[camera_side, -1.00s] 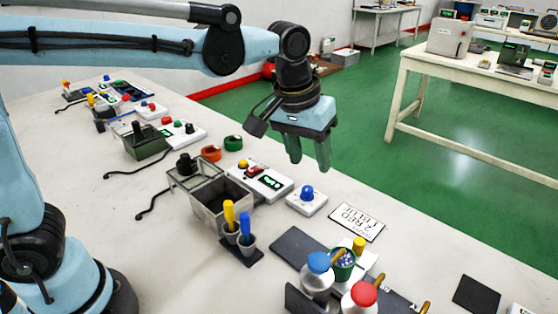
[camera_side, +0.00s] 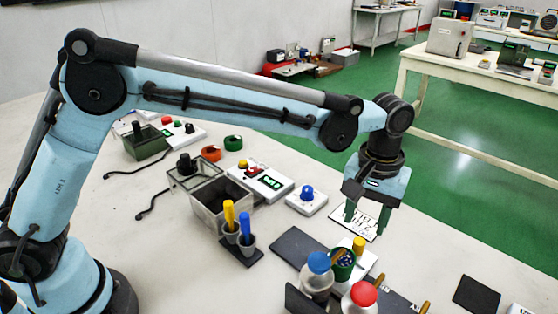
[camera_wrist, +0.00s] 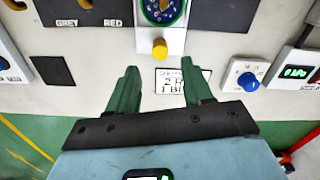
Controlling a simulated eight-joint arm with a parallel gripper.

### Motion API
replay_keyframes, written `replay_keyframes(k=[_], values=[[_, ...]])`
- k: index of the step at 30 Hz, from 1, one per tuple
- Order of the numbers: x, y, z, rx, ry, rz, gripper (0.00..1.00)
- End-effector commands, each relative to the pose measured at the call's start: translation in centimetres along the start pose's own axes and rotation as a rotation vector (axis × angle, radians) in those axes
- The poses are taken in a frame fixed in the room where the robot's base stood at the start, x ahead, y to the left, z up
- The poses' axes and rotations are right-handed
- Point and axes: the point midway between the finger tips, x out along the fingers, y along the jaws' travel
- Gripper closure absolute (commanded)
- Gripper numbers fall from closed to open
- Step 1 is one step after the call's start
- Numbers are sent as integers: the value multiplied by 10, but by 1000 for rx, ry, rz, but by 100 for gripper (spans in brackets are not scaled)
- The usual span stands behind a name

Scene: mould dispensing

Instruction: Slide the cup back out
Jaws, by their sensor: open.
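A small green cup (camera_side: 343,266) with dark blue contents stands on a white dispenser base with a yellow knob (camera_side: 359,244), between the bottles and the label card. In the wrist view the cup (camera_wrist: 162,11) is at the top middle, just beyond the yellow knob (camera_wrist: 159,48). My gripper (camera_side: 366,223) is open and empty, fingers pointing down above the card reading "2 RED 1 BLUE" (camera_side: 350,218). In the wrist view my gripper (camera_wrist: 160,92) has its two fingers on either side of the card, apart from the cup.
A blue-capped bottle (camera_side: 318,272) and a red-capped bottle (camera_side: 362,298) stand close to the cup. A white box with a blue knob (camera_side: 307,199) is left of my gripper. A dark square pad (camera_side: 477,294) lies at right; bare table lies between it and the card.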

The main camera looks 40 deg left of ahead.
Motion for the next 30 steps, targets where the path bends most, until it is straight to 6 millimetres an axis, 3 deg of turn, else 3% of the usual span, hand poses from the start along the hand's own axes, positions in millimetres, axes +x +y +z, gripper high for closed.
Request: replay_keyframes(k=[6, 12, 24, 26, 30], values=[[41, 0, 0, 0, 0, 0, 50], [65, 0, 0, 0, 1, 0, 50], [72, 0, 0, 0, 1, 0, 50], [72, 0, 0, 0, 1, 0, 56], [72, 0, 0, 0, 1, 0, 77]])
